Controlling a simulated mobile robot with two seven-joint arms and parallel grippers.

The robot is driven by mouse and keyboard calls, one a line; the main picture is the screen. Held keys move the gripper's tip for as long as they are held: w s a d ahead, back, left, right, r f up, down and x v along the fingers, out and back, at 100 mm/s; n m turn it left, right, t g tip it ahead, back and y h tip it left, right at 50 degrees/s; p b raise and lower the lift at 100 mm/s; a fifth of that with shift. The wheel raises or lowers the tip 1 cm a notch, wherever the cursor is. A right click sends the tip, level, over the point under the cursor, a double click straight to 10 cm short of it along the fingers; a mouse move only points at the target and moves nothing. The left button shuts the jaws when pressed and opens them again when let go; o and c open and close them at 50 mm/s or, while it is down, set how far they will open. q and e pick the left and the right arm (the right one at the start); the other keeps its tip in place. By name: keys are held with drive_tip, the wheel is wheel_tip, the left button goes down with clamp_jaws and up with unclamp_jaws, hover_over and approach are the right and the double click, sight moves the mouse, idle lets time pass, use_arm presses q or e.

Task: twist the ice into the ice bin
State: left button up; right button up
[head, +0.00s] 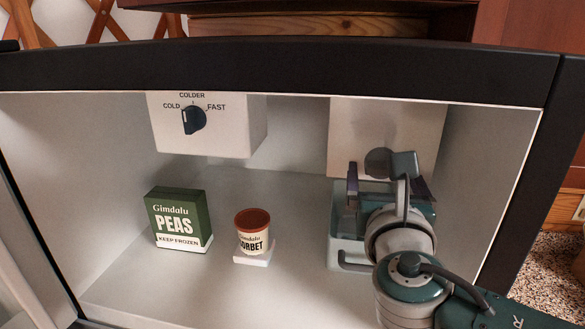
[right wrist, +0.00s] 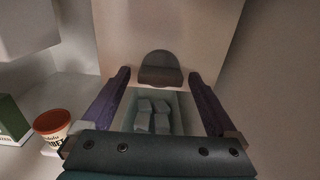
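A pale ice maker box (head: 345,130) hangs at the back right of the freezer. A grey rounded knob (head: 378,162) sticks out low on its front and also shows in the right wrist view (right wrist: 160,66). Below it stands the pale ice bin (head: 340,252), partly hidden by my arm. Several grey ice cubes (right wrist: 153,114) lie in it. My right gripper (head: 387,184) is open, its purple-padded fingers (right wrist: 159,76) to either side of the knob, with a gap on each side. Whether the fingertips reach level with the knob is unclear. My left gripper is out of view.
A green peas box (head: 178,218) and a sorbet tub (head: 252,230) on a small white block (head: 254,256) stand left of the bin. A control box with a dial (head: 194,120) hangs at upper left. The dark freezer frame (head: 270,68) edges the opening. Floor at front centre is clear.

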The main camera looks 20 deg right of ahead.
drive_tip(key=shift+s+a, duration=0.15)
drive_tip(key=shift+s, duration=0.05)
drive_tip(key=b+v, duration=0.3)
drive_tip(key=v, duration=0.6)
drive_tip(key=shift+s, duration=0.2)
drive_tip(key=shift+a, duration=0.15)
